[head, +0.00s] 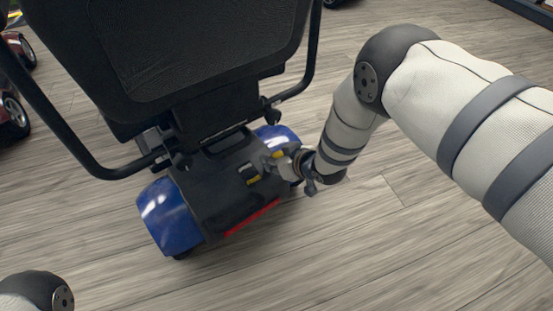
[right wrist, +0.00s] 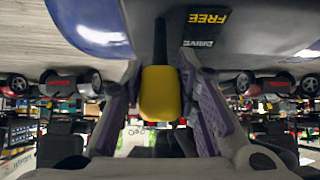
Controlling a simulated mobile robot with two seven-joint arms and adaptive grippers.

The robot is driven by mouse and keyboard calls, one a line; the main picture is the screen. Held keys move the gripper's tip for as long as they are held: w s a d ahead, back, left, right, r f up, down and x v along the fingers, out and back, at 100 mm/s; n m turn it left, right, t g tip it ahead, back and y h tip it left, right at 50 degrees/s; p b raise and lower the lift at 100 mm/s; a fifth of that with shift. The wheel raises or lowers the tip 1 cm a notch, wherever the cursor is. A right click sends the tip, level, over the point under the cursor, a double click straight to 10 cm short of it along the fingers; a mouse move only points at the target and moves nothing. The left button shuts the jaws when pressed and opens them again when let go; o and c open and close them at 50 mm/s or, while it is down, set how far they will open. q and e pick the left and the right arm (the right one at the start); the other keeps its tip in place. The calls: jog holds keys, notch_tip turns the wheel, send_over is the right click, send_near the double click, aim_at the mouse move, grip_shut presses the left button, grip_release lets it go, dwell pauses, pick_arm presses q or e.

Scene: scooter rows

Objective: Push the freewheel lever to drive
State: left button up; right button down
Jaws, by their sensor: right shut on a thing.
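The freewheel lever shows in the right wrist view as a yellow knob (right wrist: 160,92) on a black stem, at the rear of the blue and black scooter (head: 168,215). Beside the stem are the labels FREE (right wrist: 208,17) and DRIVE (right wrist: 198,43), with DRIVE closer to the knob. My right gripper (head: 277,160) is at the right part of the rear cover, shut on the lever, its fingers on both sides of the knob. Which setting the lever is in, I cannot tell. My left gripper is out of view.
The scooter's black seat (head: 190,55) and armrests overhang the rear cover from above. A red scooter (head: 18,50) stands at the far left. Wooden floor (head: 400,250) is clear to the right and in front. More scooters and shelves show in the right wrist view.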

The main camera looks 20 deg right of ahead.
jog(key=c, duration=1.2)
grip_release()
jog(key=shift+c, duration=0.2)
jog(key=v, duration=1.2)
jog(key=shift+s+f, duration=0.1)
